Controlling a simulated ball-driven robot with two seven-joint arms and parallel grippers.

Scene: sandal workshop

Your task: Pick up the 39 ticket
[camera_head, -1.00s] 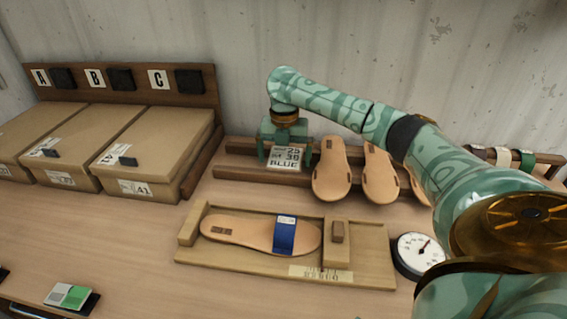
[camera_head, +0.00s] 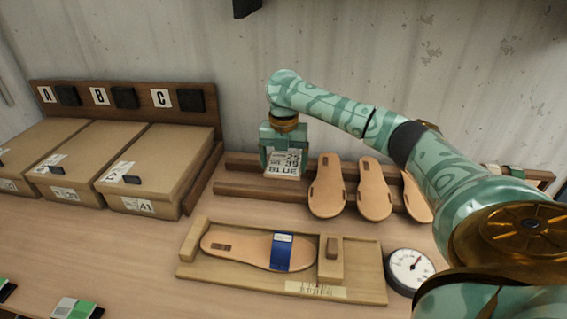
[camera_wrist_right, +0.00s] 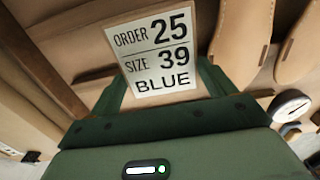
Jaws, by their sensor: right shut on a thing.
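The ticket (camera_head: 284,163) is a white card reading order 25, size 39, blue. In the right wrist view the ticket (camera_wrist_right: 152,52) faces the camera, with its lower edge between the green fingers. My right gripper (camera_head: 283,172) is shut on the ticket and holds it at the wooden rack, left of the soles. I cannot tell whether the card still touches the rack. The gripper's fingers also show in the right wrist view (camera_wrist_right: 165,90). My left gripper is not in view.
Tan soles (camera_head: 326,187) lean on the wooden rack (camera_head: 245,191) beside the gripper. A wooden measuring board (camera_head: 205,272) holds a sole with a blue strap (camera_head: 281,252). A dial gauge (camera_head: 409,268) stands at its right. Lidded boxes (camera_head: 150,167) stand at left.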

